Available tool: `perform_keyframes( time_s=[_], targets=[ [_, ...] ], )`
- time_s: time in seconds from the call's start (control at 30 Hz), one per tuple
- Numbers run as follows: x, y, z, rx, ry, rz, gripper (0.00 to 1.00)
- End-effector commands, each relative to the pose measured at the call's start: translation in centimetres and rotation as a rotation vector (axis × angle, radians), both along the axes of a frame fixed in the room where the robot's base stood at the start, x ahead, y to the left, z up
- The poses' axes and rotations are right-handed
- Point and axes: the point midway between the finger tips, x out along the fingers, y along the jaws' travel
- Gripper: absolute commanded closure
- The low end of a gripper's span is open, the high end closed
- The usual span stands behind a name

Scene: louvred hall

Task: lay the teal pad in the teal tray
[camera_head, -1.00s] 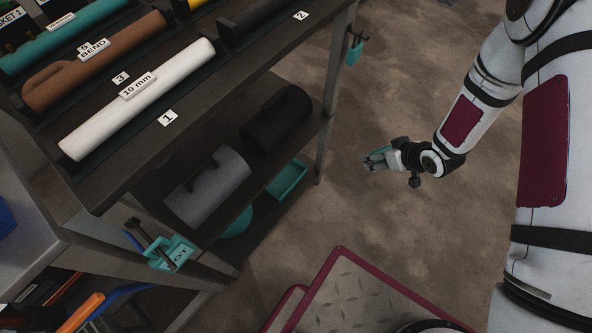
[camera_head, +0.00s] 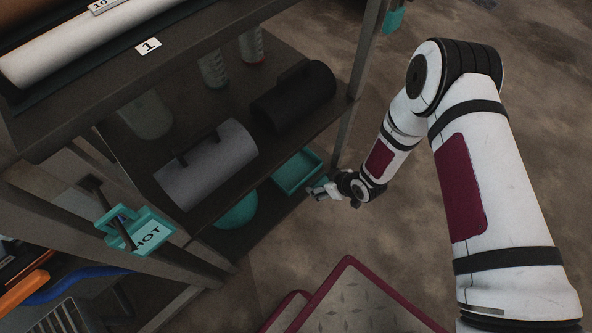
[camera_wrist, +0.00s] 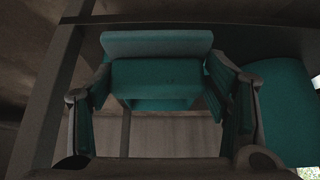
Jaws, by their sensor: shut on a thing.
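The teal tray (camera_head: 290,187) is an open, shallow box near the right end of the low shelf in the head view. My gripper (camera_head: 318,190) is just to the right of it, close to the shelf's end. In the wrist view my gripper (camera_wrist: 160,85) is shut on the teal pad (camera_wrist: 156,75), which spans the space between the two fingers. A paler teal-grey strip lies along the pad's upper side. I cannot tell whether that strip is pad or tray. In the head view the pad is too small to make out clearly.
A round teal thing (camera_head: 238,211) lies left of the tray; a teal shape also shows at the right in the wrist view. A grey cylinder (camera_head: 208,165) and a black one (camera_head: 293,97) lie on the shelf above. A rack post (camera_head: 350,130) stands near my gripper.

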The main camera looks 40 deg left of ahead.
Motion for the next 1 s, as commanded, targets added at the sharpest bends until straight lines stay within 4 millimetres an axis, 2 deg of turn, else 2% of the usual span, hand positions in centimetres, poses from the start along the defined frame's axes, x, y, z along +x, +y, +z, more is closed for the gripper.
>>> perform_keyframes(
  time_s=[0.1, 0.5, 0.6, 0.87, 1.0],
  targets=[
    [0.3, 3.1, -0.2, 0.004, -0.003, 0.003, 0.56],
    [1.2, 11.9, -0.2, 0.003, -0.001, -0.001, 0.56],
    [1.1, 11.5, -1.9, -0.003, 0.002, -0.001, 0.56],
    [1.1, 11.5, -3.5, -0.001, 0.001, -0.002, 0.56],
    [1.1, 11.5, -5.8, -0.001, 0.001, -0.001, 0.56]
  ],
)
